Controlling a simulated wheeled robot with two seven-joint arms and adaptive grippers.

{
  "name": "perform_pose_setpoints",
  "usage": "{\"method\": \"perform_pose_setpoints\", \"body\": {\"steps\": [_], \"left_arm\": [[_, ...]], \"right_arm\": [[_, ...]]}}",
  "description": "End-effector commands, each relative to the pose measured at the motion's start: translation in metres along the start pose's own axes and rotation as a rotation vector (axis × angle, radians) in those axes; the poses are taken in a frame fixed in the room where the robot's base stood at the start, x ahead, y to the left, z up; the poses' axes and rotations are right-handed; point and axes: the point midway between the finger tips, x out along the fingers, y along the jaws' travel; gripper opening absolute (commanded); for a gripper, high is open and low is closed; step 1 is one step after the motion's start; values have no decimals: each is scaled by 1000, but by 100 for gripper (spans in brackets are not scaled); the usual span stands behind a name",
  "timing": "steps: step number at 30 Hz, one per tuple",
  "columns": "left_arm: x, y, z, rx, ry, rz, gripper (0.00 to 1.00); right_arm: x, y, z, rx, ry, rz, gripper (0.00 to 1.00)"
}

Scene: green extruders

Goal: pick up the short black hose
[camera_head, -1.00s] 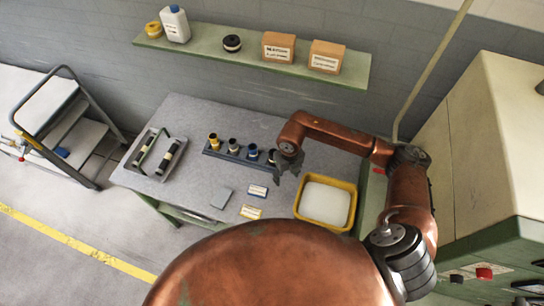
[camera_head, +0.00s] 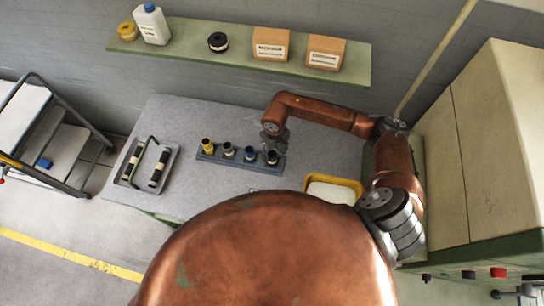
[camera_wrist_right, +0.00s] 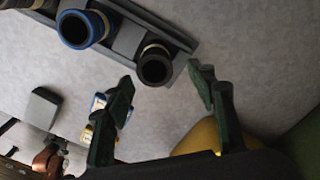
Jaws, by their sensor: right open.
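A rack (camera_head: 240,160) on the grey table holds several short upright tubes. The black tube (camera_head: 272,157) stands at its right end and also shows in the right wrist view (camera_wrist_right: 155,68), open end toward the camera. A blue-collared tube (camera_head: 249,154) stands beside it. Two dark pieces with pale bands lie in the tray at the left, one of them a black piece (camera_head: 158,172). I cannot tell for sure which piece is the short black hose. My right gripper (camera_head: 273,140) is open and empty by the rack's right end; the black tube's mouth appears between its fingers (camera_wrist_right: 163,88). My left gripper is out of view.
The grey tray (camera_head: 125,181) has a green handle. A yellow bin (camera_head: 345,181) stands at the table's right, partly hidden by my body. A green shelf (camera_head: 200,50) with boxes runs along the wall behind. A large cabinet (camera_head: 500,130) stands at the right.

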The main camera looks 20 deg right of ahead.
Motion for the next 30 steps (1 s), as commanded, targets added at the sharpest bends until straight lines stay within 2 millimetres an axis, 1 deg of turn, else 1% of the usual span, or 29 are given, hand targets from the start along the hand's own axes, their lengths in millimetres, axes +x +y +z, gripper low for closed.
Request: {"method": "perform_pose_setpoints", "body": {"steps": [1, 3, 5, 7, 9, 12, 15, 19, 23, 30], "left_arm": [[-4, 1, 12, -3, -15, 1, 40], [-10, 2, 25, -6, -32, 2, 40], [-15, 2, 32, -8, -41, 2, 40], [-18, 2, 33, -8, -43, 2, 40], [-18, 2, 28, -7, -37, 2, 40], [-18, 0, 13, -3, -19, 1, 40], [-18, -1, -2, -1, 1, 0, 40], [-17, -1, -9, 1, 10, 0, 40], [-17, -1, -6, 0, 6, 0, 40], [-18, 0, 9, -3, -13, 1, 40]], "right_arm": [[3, 2, 2, 1, 2, 2, 51], [12, 3, 4, 2, 3, 1, 51], [21, 4, 7, 2, 3, 2, 51], [32, 4, 8, 4, 3, 2, 51], [41, 2, 8, 4, 3, 0, 51], [48, 2, 8, 4, 1, 0, 51], [50, 2, 8, 5, 0, 0, 51], [49, 2, 8, 4, 0, -1, 51], [49, 2, 8, 4, 0, -1, 42], [49, 2, 8, 4, 0, -1, 26]]}}
